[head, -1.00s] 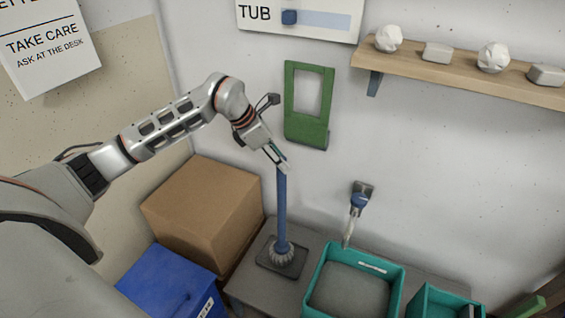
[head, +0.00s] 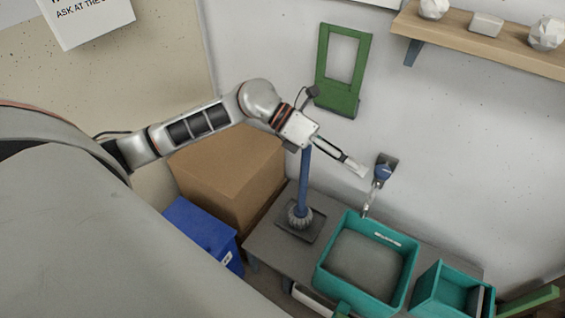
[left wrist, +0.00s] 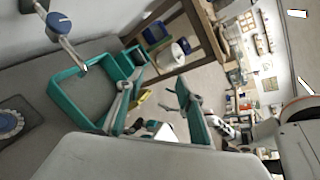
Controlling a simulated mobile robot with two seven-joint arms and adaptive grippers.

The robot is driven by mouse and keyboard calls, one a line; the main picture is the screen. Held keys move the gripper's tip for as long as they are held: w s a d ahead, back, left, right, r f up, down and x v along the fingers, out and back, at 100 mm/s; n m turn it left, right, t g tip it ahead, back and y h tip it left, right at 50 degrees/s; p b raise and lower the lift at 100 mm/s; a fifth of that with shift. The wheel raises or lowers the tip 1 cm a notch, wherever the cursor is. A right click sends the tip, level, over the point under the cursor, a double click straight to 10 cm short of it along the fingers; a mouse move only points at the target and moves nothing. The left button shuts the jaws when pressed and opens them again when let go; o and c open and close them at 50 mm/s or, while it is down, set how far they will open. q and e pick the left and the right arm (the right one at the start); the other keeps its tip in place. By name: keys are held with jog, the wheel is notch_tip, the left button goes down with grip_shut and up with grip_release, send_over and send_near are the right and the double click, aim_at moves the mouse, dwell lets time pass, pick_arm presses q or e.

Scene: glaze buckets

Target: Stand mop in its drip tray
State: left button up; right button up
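The mop, with a blue handle (head: 304,178) and a grey ribbed head (head: 299,217), stands upright on the dark flat drip tray (head: 318,226) on the grey bench. The top of the handle is hidden behind my left wrist. My left gripper (head: 358,169) is open and empty, to the right of the handle and apart from it. The mop head (left wrist: 9,122) shows at the left edge there, on the tray.
A teal tub (head: 410,262) stands right of the tray, below a wall tap (head: 382,174). A smaller teal tub (head: 430,290) is further right. A cardboard box (head: 228,178) and a blue bin (head: 200,228) are left of the bench. A green frame (head: 341,102) hangs on the wall.

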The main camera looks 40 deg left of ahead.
pick_arm(q)
jog(key=s+d+r+n+t+h, duration=0.2)
jog(key=d+n+t+h, duration=0.15)
jog(key=d+n, duration=0.2)
jog(key=s+a+f+n+t+y, duration=0.1)
jog(key=a+f+n+t+y, duration=0.35)
jog(key=f+n, duration=0.55)
jog(key=s+a+f+n+t+y, duration=0.1)
jog(key=a+f+n+t+y, duration=0.4)
jog(key=n, duration=1)
jog(key=s+a+f+n+g+y+p, duration=0.1)
jog(key=s+f+n+g+y+p, duration=0.2)
jog(key=s+f+n, duration=0.5)
jog(key=shift+s+a+f+g+y, duration=0.4)
jog(key=shift+s+f+g, duration=0.9)
jog(key=shift+s+f, duration=1.85)
pick_arm(e)
jog(key=shift+s+a+r, duration=0.1)
jog(key=shift+a+r, duration=0.1)
jog(key=shift+r, duration=0.3)
jog(key=shift+s+a+r, duration=0.1)
jog(key=shift+a+r, duration=0.1)
jog(key=shift+r, duration=0.3)
